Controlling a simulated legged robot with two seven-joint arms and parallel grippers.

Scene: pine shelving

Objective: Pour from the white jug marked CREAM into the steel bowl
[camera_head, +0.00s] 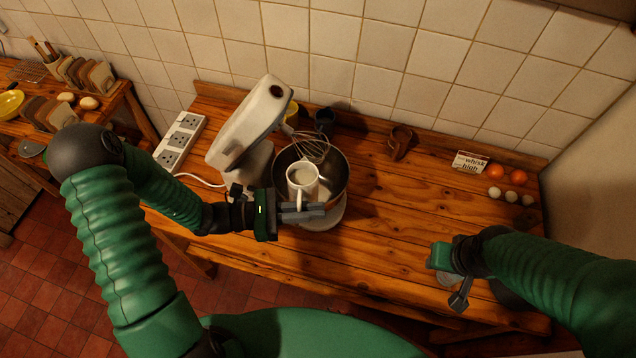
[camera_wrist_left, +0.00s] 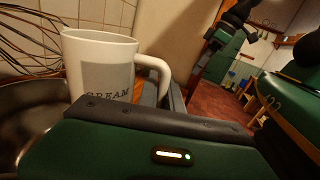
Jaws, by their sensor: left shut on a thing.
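The white jug (camera_head: 303,176) is over the steel bowl (camera_head: 341,165), at the bowl's front side in the head view. Pale contents show inside its rim. In the left wrist view the jug (camera_wrist_left: 100,62) bears the word CREAM and stands about upright, with its handle toward my gripper. My left gripper (camera_head: 303,211) is shut on the jug's handle. The bowl sits under the raised mixer head with a wire whisk (camera_head: 314,146) at it; part of its inside is hidden by the jug. My right gripper (camera_head: 455,281) is at the table's front right, its jaws unclear.
The tilted-up stand mixer (camera_head: 250,122) is close on the left, by a power strip (camera_head: 180,140). Dark cups (camera_head: 325,119) and a brown wooden object (camera_head: 400,141) stand behind. A card (camera_head: 470,162), oranges and eggs lie at right. The table's centre right is clear.

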